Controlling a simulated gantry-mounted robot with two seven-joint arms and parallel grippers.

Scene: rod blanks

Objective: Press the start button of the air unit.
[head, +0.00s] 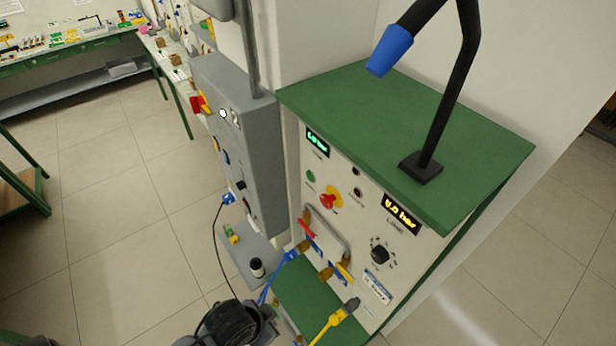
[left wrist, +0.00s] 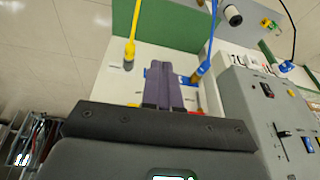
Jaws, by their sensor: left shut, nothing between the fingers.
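The air unit (head: 300,205) stands right of centre in the head view, a pale front panel under a green top. A round green button (head: 310,175), which looks like the start button, sits below the green-lit display. A red knob on yellow (head: 328,199) is to its lower right. In the left wrist view my left gripper (left wrist: 165,66) is shut and empty, its purple fingers over the unit's panel (left wrist: 105,86) between the yellow and blue hoses. Its body hides part of the panel, and I cannot make out the button there. I cannot make out either gripper in the head view.
A grey control box (head: 240,140) stands left of the unit; it also shows in the left wrist view (left wrist: 265,125). A blue hose (head: 272,282) and a yellow hose (head: 328,322) hang at the lower panel. A black post (head: 448,110) stands on the green top. Open floor lies left.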

